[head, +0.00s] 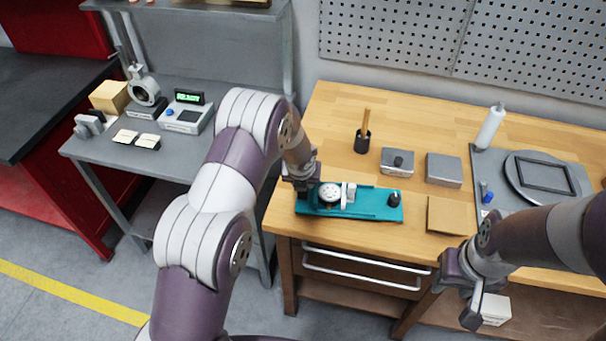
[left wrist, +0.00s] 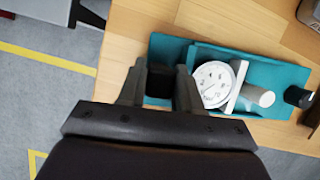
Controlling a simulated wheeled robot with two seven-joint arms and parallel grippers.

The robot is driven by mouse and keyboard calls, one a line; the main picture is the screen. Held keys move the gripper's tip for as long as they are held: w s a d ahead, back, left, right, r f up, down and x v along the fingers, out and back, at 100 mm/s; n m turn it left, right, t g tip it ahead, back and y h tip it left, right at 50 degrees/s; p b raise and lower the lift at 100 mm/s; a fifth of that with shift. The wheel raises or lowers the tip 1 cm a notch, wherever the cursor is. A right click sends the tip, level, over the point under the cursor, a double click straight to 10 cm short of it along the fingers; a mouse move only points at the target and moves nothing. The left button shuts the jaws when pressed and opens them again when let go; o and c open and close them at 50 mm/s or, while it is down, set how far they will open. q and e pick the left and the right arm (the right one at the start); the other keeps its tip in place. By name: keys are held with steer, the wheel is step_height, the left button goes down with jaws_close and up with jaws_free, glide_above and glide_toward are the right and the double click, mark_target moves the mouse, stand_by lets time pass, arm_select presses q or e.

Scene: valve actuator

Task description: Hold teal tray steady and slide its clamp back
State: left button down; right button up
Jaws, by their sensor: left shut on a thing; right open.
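The teal tray (head: 372,207) lies on the wooden bench near its front edge; it also shows in the left wrist view (left wrist: 282,74). In it sit a round white-faced gauge (head: 329,192) and a pale clamp (head: 349,193) just right of the gauge. A black knob (head: 394,199) stands at the tray's right end. My left gripper (left wrist: 161,88) is at the tray's left end, shut on a small black block (left wrist: 159,84) beside the gauge. My right gripper (head: 470,305) is open and empty, in front of the bench edge, right of the tray.
A brown square pad (head: 450,215) lies right of the tray. Behind are a grey box with a knob (head: 397,161), a grey block (head: 443,170) and a black holder (head: 362,142). A white bottle (head: 490,128) and grey plate (head: 510,208) are at right.

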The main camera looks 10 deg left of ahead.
arm_select(q)
steer(key=shift+f, duration=0.9)
stand_by(0.6)
